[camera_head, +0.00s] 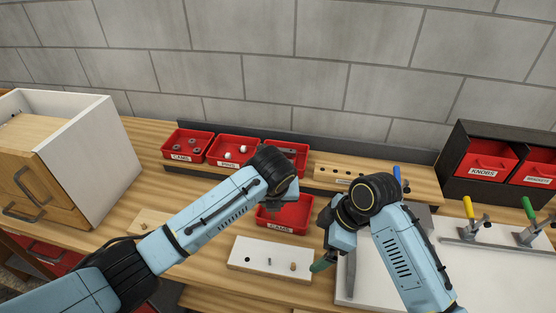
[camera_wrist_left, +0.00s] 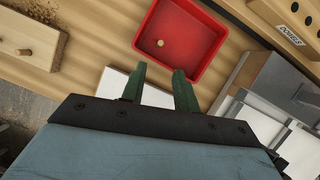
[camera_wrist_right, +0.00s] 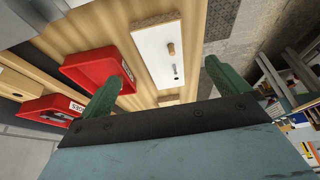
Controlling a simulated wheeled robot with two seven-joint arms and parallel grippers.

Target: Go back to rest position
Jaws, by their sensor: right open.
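My right gripper (camera_head: 322,263) shows as a green fingertip beside the right end of a white board. In the right wrist view its two green fingers (camera_wrist_right: 163,80) are wide apart with nothing between them. My left arm reaches over the bench from the left, and its fingers are hidden in the head view. In the left wrist view my left gripper's fingers (camera_wrist_left: 160,75) are apart and empty, near a red bin (camera_wrist_left: 188,12). The white board (camera_head: 245,260) lies on the bench with a dark hole and small pegs; it also shows in the right wrist view (camera_wrist_right: 158,42).
Red labelled bins (camera_head: 185,155) line the back, beside a wooden peg block (camera_head: 330,182). A white-sided cabinet (camera_head: 105,160) stands left. A white panel (camera_head: 380,275) and toggle clamps (camera_head: 470,220) are at right, below a dark bin rack (camera_head: 455,160). Several bins crowd the arms.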

